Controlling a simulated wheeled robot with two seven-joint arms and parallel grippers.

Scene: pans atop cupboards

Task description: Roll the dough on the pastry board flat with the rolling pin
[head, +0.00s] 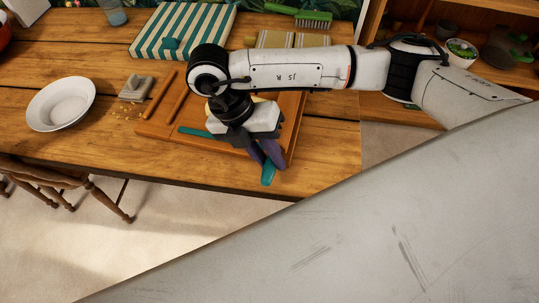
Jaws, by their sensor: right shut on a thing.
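The wooden pastry board (155,132) lies on the table near its front edge. My right gripper (268,160) is over the board's front right part, pointing down, with its dark fingers close together. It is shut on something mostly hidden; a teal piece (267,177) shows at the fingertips. Another teal piece (194,132) lies on the board left of the gripper. I cannot tell whether either belongs to the rolling pin. A pale patch (208,108) shows beside my wrist and may be dough; the rest is hidden. My left gripper is out of view.
A white bowl (61,104) stands left on the wooden table (110,165). A striped cloth (182,30) and a green brush (298,15) lie behind. A chair (60,183) is at front left.

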